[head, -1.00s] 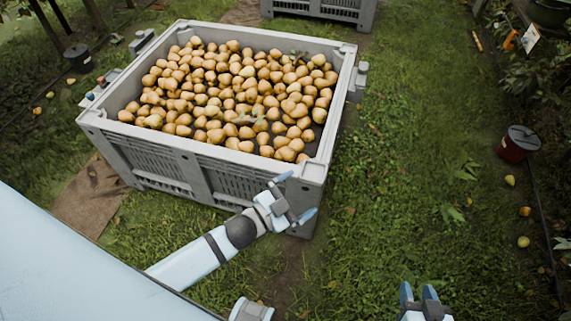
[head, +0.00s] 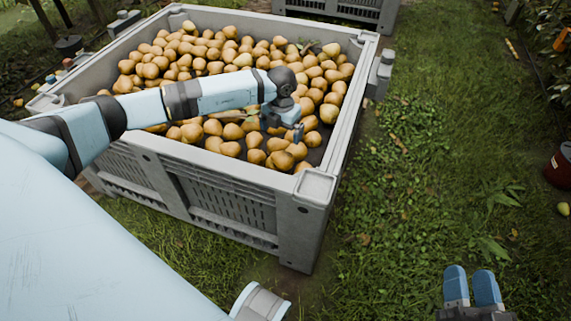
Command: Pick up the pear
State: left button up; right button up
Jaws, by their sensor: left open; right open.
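Many yellow-brown pears (head: 281,160) fill a large grey crate (head: 318,186) in the head view. Which one is the task's pear cannot be told. My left arm reaches across the crate's near side, and my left gripper (head: 283,124) points down over the pears near the crate's right part. It is open, with no pear seen held between its fingers. Whether its fingertips touch a pear cannot be told. The arm hides some of the pears. My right gripper (head: 472,288) is open and empty over the grass at the lower right.
A second grey crate (head: 345,12) stands at the back. A dark red bucket (head: 560,166) and a fallen pear (head: 563,209) are at the right edge. The grass right of the crate is mostly free.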

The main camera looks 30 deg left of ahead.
aim_at(282, 153)
pick_arm(q)
notch_tip(282, 153, down, 7)
jog(key=shift+d+r+b, duration=0.1)
jog(key=shift+r+b, duration=0.05)
jog(key=shift+b, duration=0.65)
jog(key=shift+f, duration=0.3)
jog(key=shift+w+f+b, duration=0.1)
jog(key=shift+f+b, duration=1.25)
jog(key=shift+f, duration=1.4)
pick_arm(e)
jog(key=shift+a+f+n+y, duration=0.3)
jog(key=shift+a+f+y, duration=0.25)
jog(key=shift+f, duration=0.35)
pick_arm(q)
jog(key=shift+r, duration=0.1)
jog(key=c, duration=0.9)
